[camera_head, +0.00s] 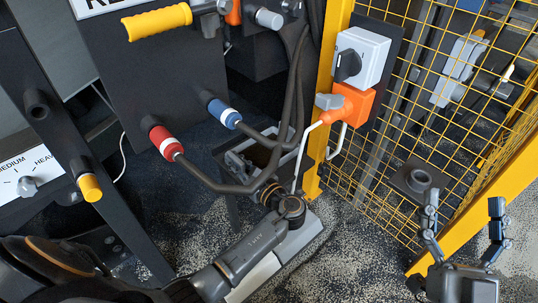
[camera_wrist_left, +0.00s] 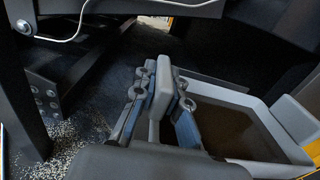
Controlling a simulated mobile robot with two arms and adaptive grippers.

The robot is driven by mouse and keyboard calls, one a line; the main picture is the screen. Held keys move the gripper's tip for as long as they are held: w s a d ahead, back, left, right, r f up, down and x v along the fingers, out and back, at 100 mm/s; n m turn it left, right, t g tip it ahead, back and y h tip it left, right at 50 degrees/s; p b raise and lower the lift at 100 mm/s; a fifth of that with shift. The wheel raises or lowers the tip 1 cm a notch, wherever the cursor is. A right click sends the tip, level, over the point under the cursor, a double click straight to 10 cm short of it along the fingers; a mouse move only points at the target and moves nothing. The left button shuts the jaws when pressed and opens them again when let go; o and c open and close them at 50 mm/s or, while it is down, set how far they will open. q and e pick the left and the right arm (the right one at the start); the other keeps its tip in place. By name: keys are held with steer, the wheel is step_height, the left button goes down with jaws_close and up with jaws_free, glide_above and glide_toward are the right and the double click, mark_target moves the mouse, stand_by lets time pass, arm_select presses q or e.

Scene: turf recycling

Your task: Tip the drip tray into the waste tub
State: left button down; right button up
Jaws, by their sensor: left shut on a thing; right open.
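In the left wrist view, my left gripper (camera_wrist_left: 162,95) is shut on the grey upright tab of the drip tray (camera_wrist_left: 297,118). The tray is a grey, shallow box with a dark brown content, and it reaches away to the right of the fingers. In the head view the tray (camera_head: 231,149) shows only partly, behind hoses and below the panel. My right gripper (camera_head: 464,203) is open and empty at the lower right. I cannot clearly identify the waste tub; a light grey box (camera_head: 297,240) shows partly beneath my left forearm.
Dark hoses with a red coupling (camera_head: 166,143) and a blue coupling (camera_head: 224,113) hang close above my left wrist. Speckled floor (camera_head: 350,265) is clear between the arms.

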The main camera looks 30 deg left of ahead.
mark_target(235, 157)
arm_select(q)
steer(key=shift+r+p, duration=0.75)
steer(key=shift+p, duration=0.05)
steer(key=shift+r+p, duration=0.25)
steer(key=shift+p, duration=0.1)
steer(key=shift+r+p, duration=0.35)
steer(key=shift+p, duration=0.05)
arm_select(e)
steer(key=shift+w+d+f+g+h, duration=0.75)
steer(key=shift+f+g+h, duration=0.55)
steer(key=shift+f+g, duration=3.85)
arm_select(q)
steer(key=shift+r+p, duration=0.3)
steer(key=shift+p, duration=0.05)
steer(key=shift+r+p, duration=0.25)
steer(key=shift+p, duration=0.1)
steer(key=shift+r+p, duration=0.3)
steer(key=shift+p, duration=0.05)
steer(key=shift+r+p, duration=0.3)
steer(key=shift+p, duration=0.05)
arm_select(e)
steer(key=s+d+f+g+h, duration=0.1)
steer(key=s+d+f+g, duration=0.1)
steer(key=s+f, duration=0.2)
steer(key=s+d+f+g+h, duration=0.1)
steer(key=s+f+g, duration=0.2)
steer(key=f, duration=0.5)
steer(key=shift+s+d+f+m, duration=0.2)
steer(key=shift+s+d+m, duration=0.2)
steer(key=shift+s, duration=0.4)
